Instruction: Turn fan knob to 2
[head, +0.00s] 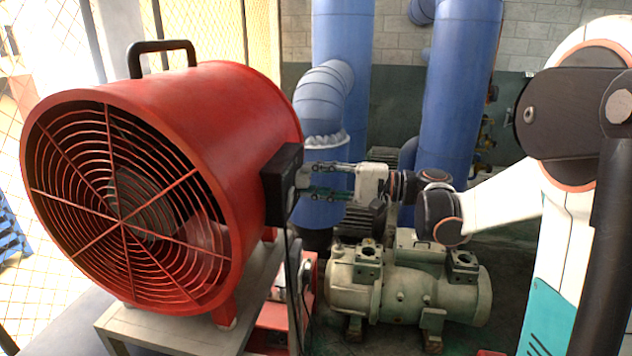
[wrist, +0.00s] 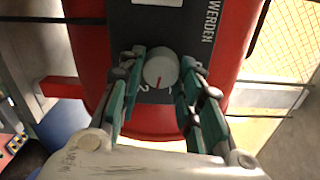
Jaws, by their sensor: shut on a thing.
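The red drum fan (head: 230,120) stands on a stand at the left, with a black control box (head: 281,182) on its right side. In the wrist view the round light-grey fan knob (wrist: 161,66) sits on the dark panel (wrist: 180,22). Its red pointer line points down, between the printed 2 at lower left and what looks like a 1 at lower right. In the head view my gripper (head: 307,180) reaches the control box from the right; the knob is mostly hidden there.
A grey-green pump (head: 405,290) stands on the floor below my arm. Thick blue pipes (head: 455,100) rise behind it. The fan rests on a pale stand (head: 165,335). A cable hangs below the control box. A mesh fence stands at the left.

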